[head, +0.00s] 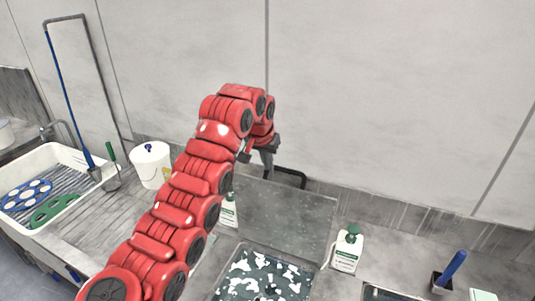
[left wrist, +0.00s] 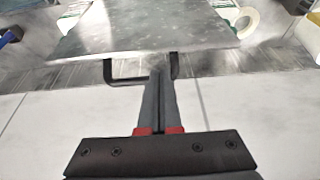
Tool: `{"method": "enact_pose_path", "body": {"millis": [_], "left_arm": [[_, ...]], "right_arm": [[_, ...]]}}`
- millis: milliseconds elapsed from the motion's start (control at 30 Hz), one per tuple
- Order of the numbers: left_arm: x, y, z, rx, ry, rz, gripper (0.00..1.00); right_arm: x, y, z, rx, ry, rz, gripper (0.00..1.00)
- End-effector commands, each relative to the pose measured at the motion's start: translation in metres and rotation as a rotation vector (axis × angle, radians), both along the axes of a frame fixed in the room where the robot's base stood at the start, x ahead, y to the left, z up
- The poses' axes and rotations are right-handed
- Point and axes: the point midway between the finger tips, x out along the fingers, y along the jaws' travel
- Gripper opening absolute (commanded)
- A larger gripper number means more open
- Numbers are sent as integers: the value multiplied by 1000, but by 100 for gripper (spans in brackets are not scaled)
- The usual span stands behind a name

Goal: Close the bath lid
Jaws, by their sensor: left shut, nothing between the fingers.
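The bath lid (head: 290,219) is a flat grey metal panel, standing raised behind the bath (head: 318,281). The bath holds a dark surface with white patches. A black bar handle (head: 292,177) sticks out at the lid's upper edge. My left gripper (head: 267,163) is shut and empty beside the handle, behind the lid's top. In the left wrist view the shut fingertips (left wrist: 160,72) overlap the black handle (left wrist: 125,81), just short of the lid (left wrist: 150,27); whether they touch cannot be told. My left arm hides part of the bath's left side. My right gripper is not in view.
White bottles with green caps stand left (head: 229,210) and right (head: 347,249) of the lid. A white bucket (head: 151,165) and a white sink tray (head: 60,158) with blue and green discs are at left. A blue-handled tool (head: 452,268) is at right. The wall is close behind.

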Motion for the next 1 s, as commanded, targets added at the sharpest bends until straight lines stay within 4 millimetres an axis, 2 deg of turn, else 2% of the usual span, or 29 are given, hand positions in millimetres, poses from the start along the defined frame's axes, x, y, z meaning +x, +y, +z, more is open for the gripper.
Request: {"method": "enact_pose_path", "body": {"millis": [33, 100, 400, 833, 1000], "left_arm": [[2, 0, -6, 0, 9, 2, 0], [7, -1, -18, 0, 8, 1, 0], [19, -5, -52, 2, 5, 1, 0], [21, -6, -57, 1, 0, 1, 0], [24, -5, -61, -7, -20, 1, 0]], "right_arm": [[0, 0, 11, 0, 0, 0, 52], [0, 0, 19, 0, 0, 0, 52], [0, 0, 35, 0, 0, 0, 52], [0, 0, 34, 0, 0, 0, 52], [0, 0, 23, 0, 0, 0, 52]]}}
